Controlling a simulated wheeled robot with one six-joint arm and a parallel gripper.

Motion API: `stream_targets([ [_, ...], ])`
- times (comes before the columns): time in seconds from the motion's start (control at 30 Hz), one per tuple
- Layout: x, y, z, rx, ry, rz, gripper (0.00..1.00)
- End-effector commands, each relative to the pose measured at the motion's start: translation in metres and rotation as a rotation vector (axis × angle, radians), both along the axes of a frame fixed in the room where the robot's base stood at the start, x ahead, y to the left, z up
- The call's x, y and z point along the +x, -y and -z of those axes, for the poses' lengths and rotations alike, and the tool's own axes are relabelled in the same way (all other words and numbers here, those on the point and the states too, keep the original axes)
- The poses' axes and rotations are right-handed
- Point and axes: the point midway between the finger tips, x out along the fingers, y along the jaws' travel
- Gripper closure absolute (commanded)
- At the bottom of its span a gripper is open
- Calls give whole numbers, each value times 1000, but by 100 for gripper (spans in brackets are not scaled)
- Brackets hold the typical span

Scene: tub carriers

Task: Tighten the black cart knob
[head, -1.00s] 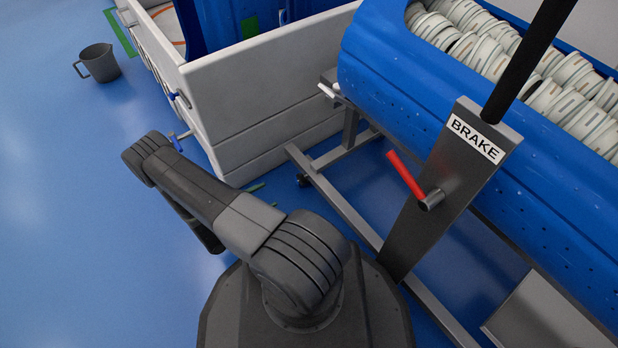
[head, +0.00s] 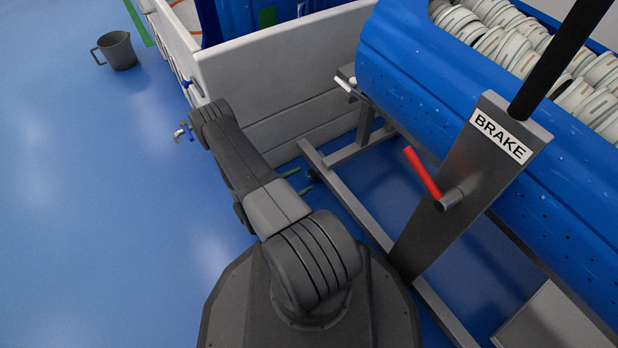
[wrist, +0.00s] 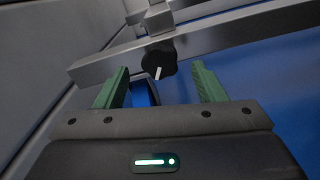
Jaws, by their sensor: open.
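The black knob (wrist: 160,62), with a white mark on its face, sits under a grey bar (wrist: 210,35) of the cart frame in the wrist view. My gripper (wrist: 156,85) is open, its two green fingers apart, with the knob just beyond the fingertips and roughly between them. The knob is not touched by either finger. In the head view my green fingertips (head: 298,181) show beside the left end of the cart's grey frame (head: 345,195). A small dark shape there is too small to identify surely as the knob.
The cart carries a blue tub (head: 420,110) full of pale round pieces. A BRAKE post (head: 470,180) with a red lever (head: 422,172) stands to the right. A white-walled carrier (head: 280,80) is behind my arm. A grey jug (head: 117,50) stands on open blue floor at left.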

Motion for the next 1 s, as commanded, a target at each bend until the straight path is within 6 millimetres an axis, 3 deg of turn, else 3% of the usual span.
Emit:
stream_targets([
  [0.3,18,28,1,-1,0,1,37],
  [0.7,21,32,0,-1,-1,0,37],
  [0.73,21,32,0,-1,-1,0,39],
  [0.93,21,32,0,-1,-1,0,78],
  [1.0,21,32,0,-1,-1,0,81],
])
